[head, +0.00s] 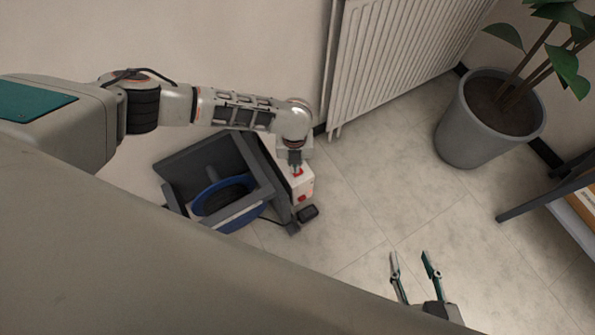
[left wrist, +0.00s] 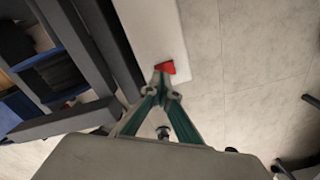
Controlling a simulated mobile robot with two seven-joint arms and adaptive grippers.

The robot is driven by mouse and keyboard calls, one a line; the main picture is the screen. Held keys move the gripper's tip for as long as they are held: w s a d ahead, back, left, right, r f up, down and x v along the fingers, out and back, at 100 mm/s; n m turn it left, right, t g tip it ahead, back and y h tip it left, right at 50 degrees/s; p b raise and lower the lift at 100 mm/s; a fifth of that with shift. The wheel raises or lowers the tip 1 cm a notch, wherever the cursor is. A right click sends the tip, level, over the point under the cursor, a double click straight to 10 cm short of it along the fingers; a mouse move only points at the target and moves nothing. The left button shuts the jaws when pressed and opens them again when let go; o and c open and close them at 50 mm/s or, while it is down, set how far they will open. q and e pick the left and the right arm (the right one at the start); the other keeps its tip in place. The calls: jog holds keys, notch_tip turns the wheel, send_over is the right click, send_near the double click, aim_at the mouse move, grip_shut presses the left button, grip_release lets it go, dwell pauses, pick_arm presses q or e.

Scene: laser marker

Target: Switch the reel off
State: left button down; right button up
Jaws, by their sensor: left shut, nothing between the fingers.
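The reel (head: 228,192) is a blue ring with a dark centre, set in a dark grey frame on the floor. Beside it is a white box (head: 305,186) with red parts; it also shows in the left wrist view (left wrist: 148,30). A red switch (left wrist: 165,67) sits at the edge of the box. My left gripper (head: 296,168) points down at the box, shut and empty. In the left wrist view its fingertips (left wrist: 161,80) meet right at the red switch, partly covering it; I cannot tell if they touch. My right gripper (head: 414,262) is open and empty over the floor.
A radiator (head: 395,60) is on the wall behind. A potted plant (head: 480,125) and a table (head: 565,195) stand at the right. The tiled floor (head: 380,195) between is clear.

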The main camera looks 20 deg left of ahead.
pick_arm(q)
jog(key=shift+w+r+p, duration=0.1)
jog(key=shift+r+p, duration=0.8)
jog(key=shift+r, duration=1.2)
pick_arm(e)
jog(key=shift+t, duration=0.6)
jog(key=shift+w+r, duration=0.35)
jog(key=shift+r, duration=0.4)
jog(key=shift+w+r, duration=0.4)
jog(key=shift+r, duration=0.35)
jog(key=shift+w+r, duration=0.35)
jog(key=shift+r, duration=0.4)
